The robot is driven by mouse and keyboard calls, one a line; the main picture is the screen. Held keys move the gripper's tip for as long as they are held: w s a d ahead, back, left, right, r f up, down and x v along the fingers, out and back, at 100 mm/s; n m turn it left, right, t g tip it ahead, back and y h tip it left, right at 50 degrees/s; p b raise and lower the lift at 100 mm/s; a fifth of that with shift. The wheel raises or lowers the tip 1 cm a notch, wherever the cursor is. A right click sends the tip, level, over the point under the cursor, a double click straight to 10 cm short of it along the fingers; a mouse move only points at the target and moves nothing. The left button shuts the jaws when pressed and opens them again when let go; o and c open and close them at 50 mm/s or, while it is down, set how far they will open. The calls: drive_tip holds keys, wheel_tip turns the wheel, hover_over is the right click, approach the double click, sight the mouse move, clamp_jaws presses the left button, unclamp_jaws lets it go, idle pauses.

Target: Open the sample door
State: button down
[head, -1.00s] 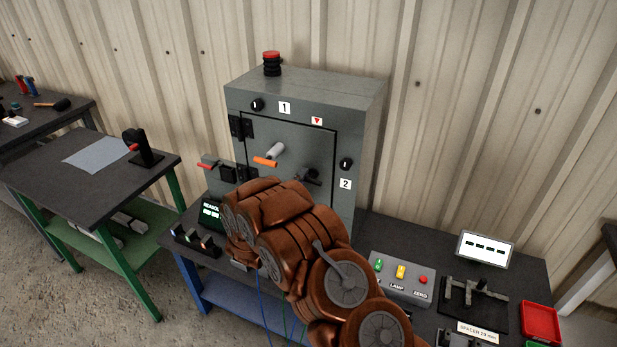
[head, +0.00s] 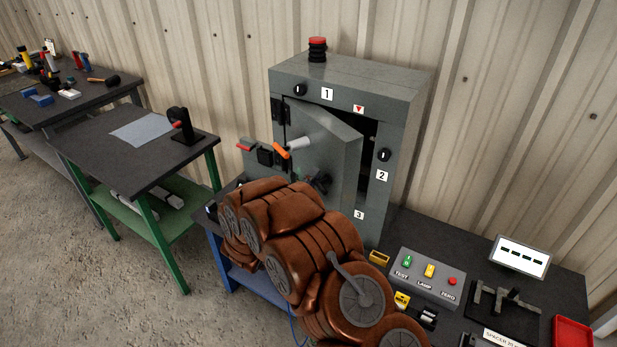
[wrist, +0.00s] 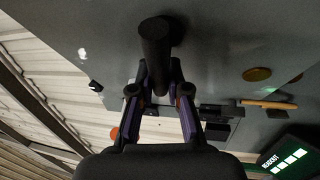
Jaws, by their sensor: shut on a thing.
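The sample door (head: 335,150) is the grey front panel of the grey cabinet (head: 400,95). It stands ajar, hinged on its left side, with a dark gap along its right edge. In the wrist view my gripper (wrist: 159,80) is shut on the black door handle (wrist: 156,42), which sticks out of the grey door face. In the head view the handle area (head: 319,181) is small and dark, and my brown arm hides most of the gripper. An orange-tipped grey lever (head: 291,148) also sits on the door.
A red-topped beacon (head: 317,48) stands on the cabinet. A button box (head: 426,277), a small display (head: 521,257) and a red tray (head: 572,332) are on the bench at right. A side table (head: 120,150) stands at left, with open floor in front of it.

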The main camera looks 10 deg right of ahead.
drive_tip(key=shift+f, duration=0.15)
drive_tip(key=c, duration=1.1)
unclamp_jaws()
drive_tip(key=shift+c, duration=0.2)
drive_tip(key=v, duration=1.2)
